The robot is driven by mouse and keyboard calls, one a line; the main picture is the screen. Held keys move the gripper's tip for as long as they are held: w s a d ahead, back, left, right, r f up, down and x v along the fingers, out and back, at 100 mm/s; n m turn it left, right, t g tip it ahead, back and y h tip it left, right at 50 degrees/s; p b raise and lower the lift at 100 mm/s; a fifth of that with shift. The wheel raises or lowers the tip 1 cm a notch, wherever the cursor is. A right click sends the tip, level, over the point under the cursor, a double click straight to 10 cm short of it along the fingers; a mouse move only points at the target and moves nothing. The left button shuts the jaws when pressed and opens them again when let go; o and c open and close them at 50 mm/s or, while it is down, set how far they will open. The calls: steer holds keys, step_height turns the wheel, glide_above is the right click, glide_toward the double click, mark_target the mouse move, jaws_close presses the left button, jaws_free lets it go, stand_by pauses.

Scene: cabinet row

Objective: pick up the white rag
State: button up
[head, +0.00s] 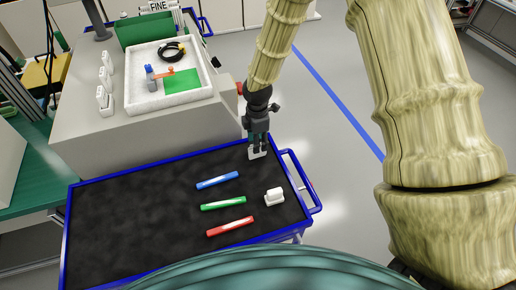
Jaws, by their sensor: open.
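My gripper (259,149) points down over the far right corner of the black cart top (120,225). A small white piece (252,155), perhaps the white rag, shows right at its fingertips. The fingers partly cover it. My gripper is open, and I cannot tell whether it touches the white piece. A second white item (274,197), blocky with a raised top, lies nearer on the right of the cart top. At this size I cannot tell for sure which of the two is the rag.
A blue marker (218,180), a green marker (223,203) and a red marker (230,227) lie left of the second white item. The cart has a raised blue rim and a handle (302,182). A grey bench with a white tray (155,104) stands behind. The cart's left side is clear.

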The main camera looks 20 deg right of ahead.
steer(key=shift+w+f, duration=0.1)
steer(key=shift+f, duration=0.25)
steer(key=shift+d+f+p, duration=0.1)
steer(key=shift+f+p, duration=0.45)
steer(key=shift+f, duration=0.65)
jaws_close()
